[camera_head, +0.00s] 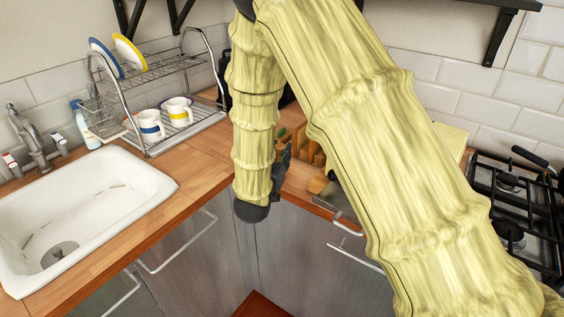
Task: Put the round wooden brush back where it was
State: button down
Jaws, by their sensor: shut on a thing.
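My gripper (283,168) is dark and partly in view beside the lower end of my yellow arm, at the counter corner. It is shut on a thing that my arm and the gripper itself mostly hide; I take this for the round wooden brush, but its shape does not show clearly. A small wooden-brown piece (318,186) shows just right of the gripper, near the counter edge. I cannot tell whether it is part of the brush.
A white sink (130,185) with a tap is at the left. A metal dish rack (185,122) holds plates and mugs (151,125). Wooden slatted holders (304,146) stand behind the gripper. A gas hob (515,200) is at the right.

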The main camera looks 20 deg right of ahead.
jog(key=shift+w+d, duration=0.2)
jog(key=shift+w, duration=0.1)
jog(key=f, duration=0.1)
jog(key=f+b, duration=0.2)
jog(key=shift+w+d+f, duration=0.1)
jog(key=shift+w+d, duration=0.15)
jog(key=shift+w, duration=0.05)
jog(key=shift+f, duration=0.2)
jog(key=shift+f, duration=0.2)
jog(key=c, duration=1.2)
grip_release()
jog(key=shift+o, duration=0.2)
jog(key=shift+r, duration=0.1)
